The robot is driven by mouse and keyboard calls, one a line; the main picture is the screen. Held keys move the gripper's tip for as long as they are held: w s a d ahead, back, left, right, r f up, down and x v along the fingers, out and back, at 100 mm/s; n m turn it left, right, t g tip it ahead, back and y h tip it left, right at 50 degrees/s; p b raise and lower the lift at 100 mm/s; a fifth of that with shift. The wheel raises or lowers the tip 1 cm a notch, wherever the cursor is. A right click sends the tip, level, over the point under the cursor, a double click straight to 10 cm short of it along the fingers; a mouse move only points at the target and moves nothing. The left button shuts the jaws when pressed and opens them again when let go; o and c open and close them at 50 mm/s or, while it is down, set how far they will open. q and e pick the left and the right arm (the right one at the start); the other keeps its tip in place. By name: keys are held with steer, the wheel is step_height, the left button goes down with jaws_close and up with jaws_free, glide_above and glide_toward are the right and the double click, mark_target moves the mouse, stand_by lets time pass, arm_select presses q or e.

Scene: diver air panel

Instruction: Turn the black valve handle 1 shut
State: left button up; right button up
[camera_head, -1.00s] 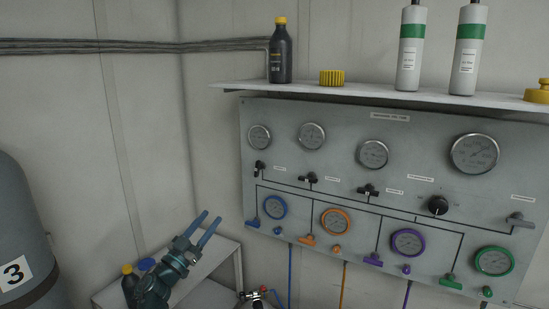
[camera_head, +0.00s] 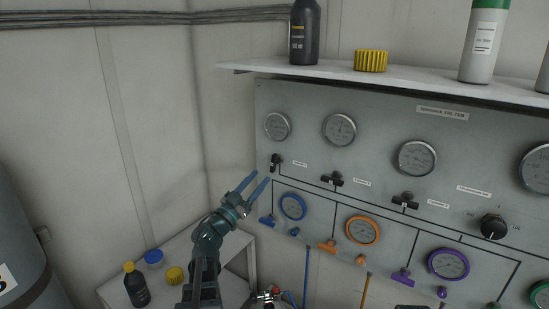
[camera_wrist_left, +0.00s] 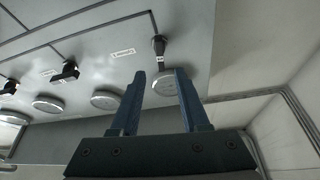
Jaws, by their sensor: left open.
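The leftmost black valve handle (camera_head: 276,162) sits on the grey panel (camera_head: 330,90), below the first silver gauge, and points roughly along its vertical line. Any number on it is too small to read. My left gripper (camera_head: 261,176) is open, with its two blue fingers just left of and below this handle in the head view. In the left wrist view the handle (camera_wrist_left: 159,46) lies beyond the fingertips of the gripper (camera_wrist_left: 160,74), roughly in line with the gap between them. No contact shows. My right gripper is not in view.
Two more black handles (camera_head: 332,180) (camera_head: 405,201) stand crosswise to the right. A black knob (camera_head: 492,227) is farther right. Coloured gauges and small coloured valves lie below. A shelf (camera_head: 420,83) juts out above. A low white table (camera_head: 178,253) stands below left.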

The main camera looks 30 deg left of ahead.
mark_target(272, 163)
arm_select(q)
steer(key=p+x, duration=0.2)
steer(key=x, duration=0.7)
steer(key=shift+p, duration=0.35)
steer(key=shift+s, duration=0.1)
jaws_close()
